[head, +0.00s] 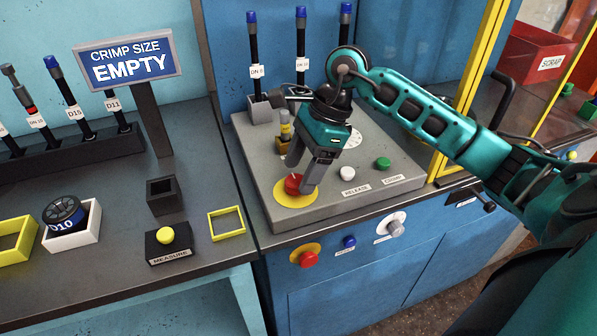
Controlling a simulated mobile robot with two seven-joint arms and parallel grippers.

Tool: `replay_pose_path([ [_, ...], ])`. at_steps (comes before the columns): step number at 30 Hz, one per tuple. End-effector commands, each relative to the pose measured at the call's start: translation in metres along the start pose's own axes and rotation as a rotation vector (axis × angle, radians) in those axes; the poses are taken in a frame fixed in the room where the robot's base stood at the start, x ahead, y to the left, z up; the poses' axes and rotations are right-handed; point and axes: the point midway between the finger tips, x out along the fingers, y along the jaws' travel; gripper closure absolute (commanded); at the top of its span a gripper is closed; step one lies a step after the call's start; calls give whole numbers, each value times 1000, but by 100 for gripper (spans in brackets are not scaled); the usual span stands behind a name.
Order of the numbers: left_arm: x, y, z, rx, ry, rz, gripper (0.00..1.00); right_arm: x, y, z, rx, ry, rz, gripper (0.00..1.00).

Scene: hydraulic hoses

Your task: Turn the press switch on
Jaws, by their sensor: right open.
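A red switch knob (294,185) sits on a round yellow plate (284,197) at the front left of the grey press panel (247,150). No label naming it as the press switch is readable. My right gripper (299,178) points down over the knob with its fingers open. One finger is on the far left side of the knob and the other on its right side. I cannot tell whether the fingers touch it. They hide part of the knob. My left gripper is not in view.
White (348,173) and green (383,163) buttons sit right of the switch, above RELEASE and CRIMP labels. A red mushroom button (308,259), blue button (349,242) and grey knob (395,228) are on the blue front. A yellow post (463,100) stands behind my right arm.

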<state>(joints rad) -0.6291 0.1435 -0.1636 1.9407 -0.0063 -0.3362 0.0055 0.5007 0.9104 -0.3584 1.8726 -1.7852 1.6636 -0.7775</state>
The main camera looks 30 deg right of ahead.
Motion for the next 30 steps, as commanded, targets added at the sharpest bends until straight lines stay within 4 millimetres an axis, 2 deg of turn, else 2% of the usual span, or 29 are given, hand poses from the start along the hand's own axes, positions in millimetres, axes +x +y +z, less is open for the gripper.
replay_pose_path([
  [3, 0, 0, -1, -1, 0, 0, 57, 12, 0, 0, 1, -1, 2, 31],
  [6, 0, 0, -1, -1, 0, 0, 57, 17, 0, 0, 0, 1, 1, 31],
  [14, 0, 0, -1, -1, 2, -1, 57, 18, 0, 0, 0, 0, 0, 31],
  [30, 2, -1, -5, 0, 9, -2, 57, 17, 0, 0, 0, 0, 0, 81],
])
